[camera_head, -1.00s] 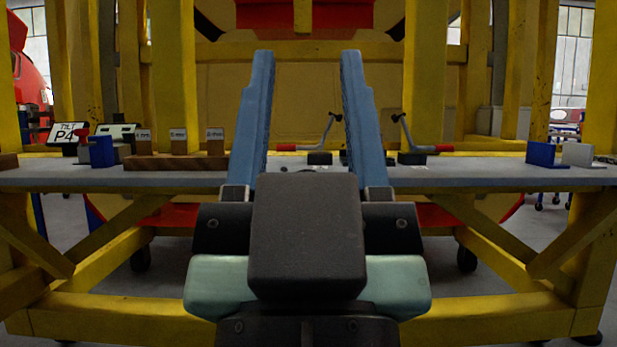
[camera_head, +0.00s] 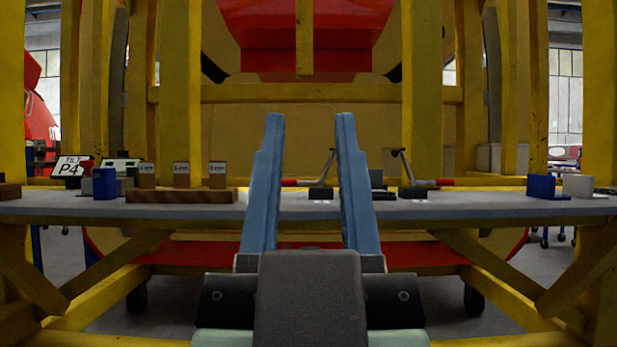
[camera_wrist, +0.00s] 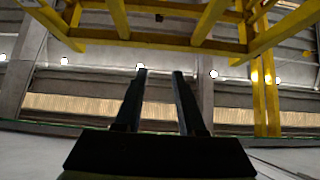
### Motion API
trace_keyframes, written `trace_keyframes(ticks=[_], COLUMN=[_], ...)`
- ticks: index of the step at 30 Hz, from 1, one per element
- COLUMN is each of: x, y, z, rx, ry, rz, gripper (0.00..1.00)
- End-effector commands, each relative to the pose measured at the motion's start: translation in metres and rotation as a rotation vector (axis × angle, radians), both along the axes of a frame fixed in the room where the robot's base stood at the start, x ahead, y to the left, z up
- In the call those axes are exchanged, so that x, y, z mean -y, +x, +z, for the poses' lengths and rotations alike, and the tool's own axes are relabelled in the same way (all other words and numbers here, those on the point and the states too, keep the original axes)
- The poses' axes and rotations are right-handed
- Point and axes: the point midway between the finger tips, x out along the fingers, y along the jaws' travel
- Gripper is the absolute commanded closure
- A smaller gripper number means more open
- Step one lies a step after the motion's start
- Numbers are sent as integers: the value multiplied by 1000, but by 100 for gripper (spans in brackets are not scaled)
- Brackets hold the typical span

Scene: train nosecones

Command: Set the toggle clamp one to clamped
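Two toggle clamps sit on the grey workbench (camera_head: 480,208) in the head view. The left clamp (camera_head: 321,193) has a dark base, a red-tipped handle pointing left and a bent dark arm raised up; my gripper partly hides its surroundings. The right clamp (camera_head: 413,191) has a dark base, a raised arm and a red-tipped handle pointing right. I cannot tell which one is clamp one. My gripper (camera_head: 310,120) has two long blue fingers, apart and empty, pointing up in front of the bench. In the wrist view the fingers (camera_wrist: 160,72) are also apart, with nothing between them.
A wooden block holder (camera_head: 181,196) with labelled blocks, a blue bracket (camera_head: 104,184) and a sign (camera_head: 72,167) stand at left. A blue bracket (camera_head: 541,186) and a grey one (camera_head: 577,186) stand at right. Yellow posts (camera_head: 422,90) rise behind the bench.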

Motion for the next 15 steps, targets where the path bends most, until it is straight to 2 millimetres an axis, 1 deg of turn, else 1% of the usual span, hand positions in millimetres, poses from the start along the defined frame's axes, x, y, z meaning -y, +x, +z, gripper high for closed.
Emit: trace_keyframes(ticks=[1,4,6,8,11,15], x=[0,0,0,0,0,0], y=[0,0,0,0,0,0], z=[3,13,25,39,66,108], rx=[0,0,0,0,0,0], ry=[0,0,0,0,0,0], rz=[0,0,0,0,0,0], gripper=[72,90,100,100,100,100])
